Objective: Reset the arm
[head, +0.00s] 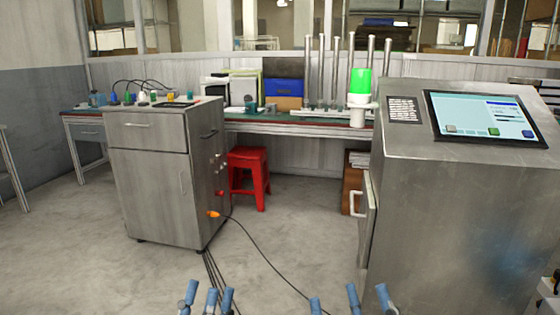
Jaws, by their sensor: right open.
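My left gripper (208,297) shows at the bottom edge of the head view, left of centre. Only its blue fingertips are in the picture; they stand fairly close together, and I cannot tell how far it is open. My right gripper (350,297) shows at the bottom edge to the right of it. Its blue fingertips are spread apart and it is open, with nothing seen between them. Both arms are mostly out of the picture.
A grey metal cabinet (152,192) stands at left, with a black cable (262,257) across the floor. A metal console (460,215) with a screen (485,118) stands close at right, its door (366,225) ajar. A red stool (249,176) stands behind. The middle floor is mostly clear.

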